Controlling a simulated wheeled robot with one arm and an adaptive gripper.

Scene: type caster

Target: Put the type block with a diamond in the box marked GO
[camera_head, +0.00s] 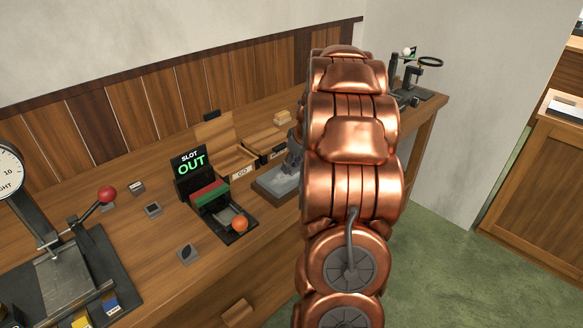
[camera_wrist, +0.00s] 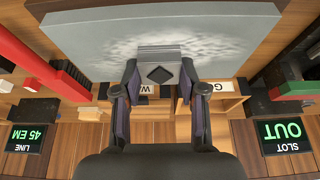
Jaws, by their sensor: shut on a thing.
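In the wrist view my gripper (camera_wrist: 160,76) is shut on a grey type block (camera_wrist: 160,58) with a dark diamond on its face. The fingers press it from both sides, in front of a grey slab (camera_wrist: 90,32). In that view a wooden box with a white label starting with G (camera_wrist: 222,87) is just right of the gripper. In the head view the box's label (camera_head: 242,172) reads GO. A second box label (camera_wrist: 146,89), showing a W, is partly hidden by the fingers.
A black device with a SLOT OUT screen (camera_head: 190,163) and orange ball (camera_head: 240,223) stands left of the boxes. Loose type blocks (camera_head: 153,209) (camera_head: 188,253) lie on the bench. A red-knobbed lever machine (camera_head: 107,194) is at left, a stand (camera_head: 420,75) at the far end.

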